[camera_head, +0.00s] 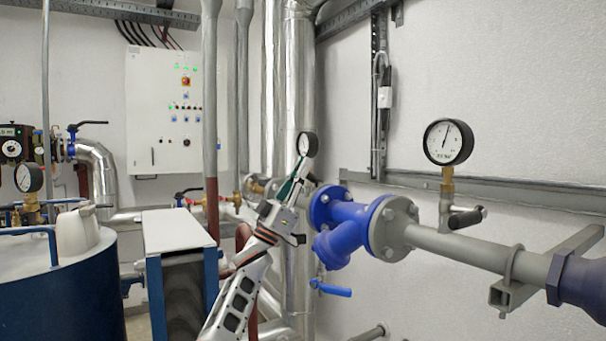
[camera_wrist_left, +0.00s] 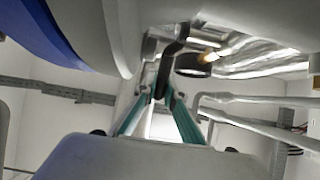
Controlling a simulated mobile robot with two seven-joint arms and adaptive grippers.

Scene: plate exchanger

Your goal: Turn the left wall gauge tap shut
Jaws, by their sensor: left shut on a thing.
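The left wall gauge (camera_head: 307,144) is a round white dial with a black rim, standing near the shiny pipes in the head view. My left gripper (camera_head: 299,178) is right below it, with the arm rising from the bottom. In the left wrist view, the gripper's teal fingers (camera_wrist_left: 158,98) close on the black tap handle (camera_wrist_left: 170,62). The tap's body is mostly hidden by the gripper and the blue valve in the head view. A dark round part with brass beside it, likely the gauge (camera_wrist_left: 193,68), shows in the wrist view. My right gripper is not in view.
A large blue flanged valve (camera_head: 350,226) stands close to the right of my left gripper. A second wall gauge (camera_head: 448,142) with its own black-handled tap (camera_head: 466,218) is further right. A blue plate exchanger (camera_head: 180,235) is left of my arm.

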